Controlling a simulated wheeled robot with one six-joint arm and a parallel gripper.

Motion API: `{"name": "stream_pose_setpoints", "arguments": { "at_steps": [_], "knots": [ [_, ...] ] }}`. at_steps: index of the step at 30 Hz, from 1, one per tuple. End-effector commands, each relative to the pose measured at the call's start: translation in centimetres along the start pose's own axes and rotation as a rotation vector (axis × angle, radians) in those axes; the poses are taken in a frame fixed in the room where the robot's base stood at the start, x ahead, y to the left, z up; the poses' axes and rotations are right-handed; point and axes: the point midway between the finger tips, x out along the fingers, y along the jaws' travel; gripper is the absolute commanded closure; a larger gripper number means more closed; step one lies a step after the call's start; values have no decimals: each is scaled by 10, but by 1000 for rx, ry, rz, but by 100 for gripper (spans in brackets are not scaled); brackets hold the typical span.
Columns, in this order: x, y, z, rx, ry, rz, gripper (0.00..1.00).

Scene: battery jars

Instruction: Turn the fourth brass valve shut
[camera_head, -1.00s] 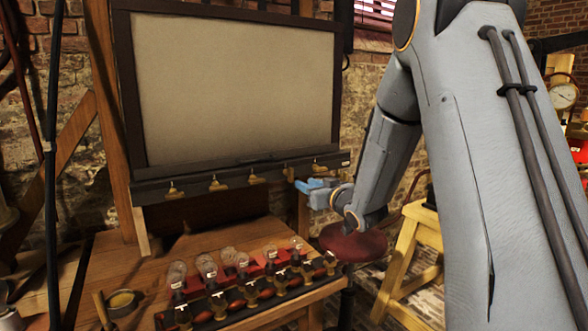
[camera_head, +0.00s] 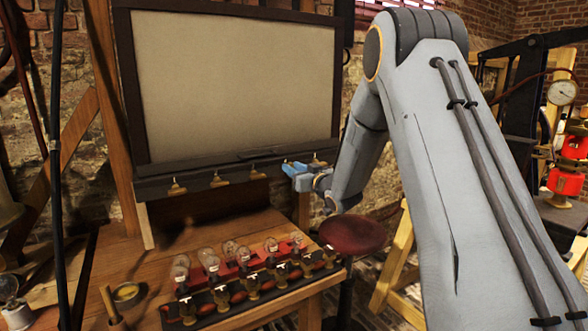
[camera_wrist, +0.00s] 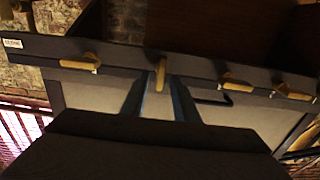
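A row of brass valves runs along the dark rail below the pale panel. In the head view the first (camera_head: 177,187), second (camera_head: 219,180), third (camera_head: 256,173) and rightmost (camera_head: 317,162) show, with my gripper (camera_head: 291,170) covering the gap between the last two. The wrist view looks upside down, with the rail's label at left. There the valve second from the label, the fourth brass valve (camera_wrist: 160,73), lies straight ahead of my gripper (camera_wrist: 158,86), its lever nearly in line with the fingers. The fingers are apart, one on each side of its line. I cannot tell whether they touch it.
Other valves flank it closely in the wrist view, at left (camera_wrist: 82,62) and right (camera_wrist: 237,83). Below the rail, a wooden bench (camera_head: 140,265) holds a rack of glass bulbs (camera_head: 240,258) and brass fittings. A round dark red stool (camera_head: 348,234) stands at right.

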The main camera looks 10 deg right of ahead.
Motion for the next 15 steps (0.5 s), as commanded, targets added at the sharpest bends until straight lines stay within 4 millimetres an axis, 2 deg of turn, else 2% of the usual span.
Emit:
{"name": "stream_pose_setpoints", "arguments": {
  "at_steps": [2, 7, 15],
  "knots": [
    [0, 0, 0, 0, 0, 0, 73],
    [0, 0, 0, 0, 0, 0, 100],
    [0, 0, 0, 9, 0, 0, 100]
  ]
}}
